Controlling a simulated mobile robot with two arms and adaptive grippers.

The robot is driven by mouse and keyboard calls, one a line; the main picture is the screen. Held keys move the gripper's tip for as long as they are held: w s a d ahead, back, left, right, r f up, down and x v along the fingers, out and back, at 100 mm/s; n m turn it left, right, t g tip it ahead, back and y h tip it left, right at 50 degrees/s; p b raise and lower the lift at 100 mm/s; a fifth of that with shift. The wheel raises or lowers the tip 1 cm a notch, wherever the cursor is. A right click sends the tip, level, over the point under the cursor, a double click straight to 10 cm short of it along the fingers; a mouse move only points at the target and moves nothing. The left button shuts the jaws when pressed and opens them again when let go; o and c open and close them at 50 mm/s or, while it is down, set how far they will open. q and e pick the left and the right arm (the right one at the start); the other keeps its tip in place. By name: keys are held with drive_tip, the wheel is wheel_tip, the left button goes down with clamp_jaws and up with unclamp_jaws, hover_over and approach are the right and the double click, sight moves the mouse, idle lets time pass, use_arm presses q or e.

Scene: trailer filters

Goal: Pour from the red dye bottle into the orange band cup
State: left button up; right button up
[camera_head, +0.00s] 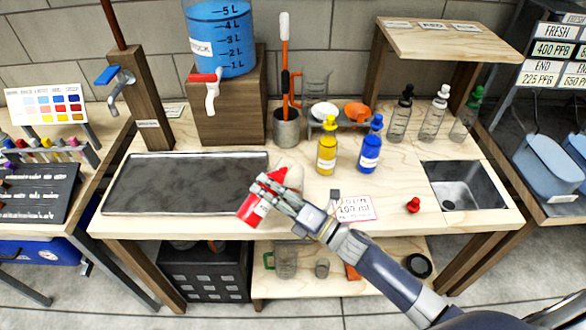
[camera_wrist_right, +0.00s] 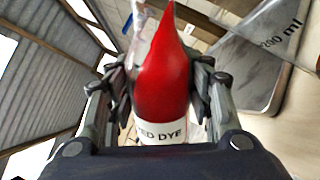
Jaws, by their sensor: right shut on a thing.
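The red dye bottle (camera_head: 252,215) is in my right gripper (camera_head: 275,192), tilted over the front edge area of the bench, right of the dark tray. In the wrist view, the red bottle (camera_wrist_right: 163,85) with its "RED DYE" label sits between both fingers. A pale, clear vessel (camera_head: 292,174) stands just behind the gripper, partly hidden by it. I cannot make out an orange band on it, so I cannot tell whether it is the orange band cup. No stream of dye is clearly visible. My left gripper is not in view.
A red cap (camera_head: 413,205) lies near a paper card (camera_head: 354,208). Yellow (camera_head: 327,148) and blue (camera_head: 370,148) bottles stand behind the card. A dark tray (camera_head: 185,183) fills the left, a sink (camera_head: 463,185) the right. A blue water tank (camera_head: 220,38) stands behind.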

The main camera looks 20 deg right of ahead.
drive_tip(key=shift+a+m+p, duration=0.1)
drive_tip(key=shift+m+p, duration=0.2)
drive_tip(key=shift+m, duration=0.6)
idle(0.6)
drive_tip(key=shift+w+d+r+m+t+h+p, duration=0.15)
drive_tip(key=shift+d+r+m+t+p, duration=0.2)
drive_tip(key=shift+m, duration=0.3)
drive_tip(key=shift+r+m+t+h+p, duration=0.15)
drive_tip(key=shift+r+m+p, duration=0.25)
drive_tip(key=shift+m, duration=0.25)
idle(2.0)
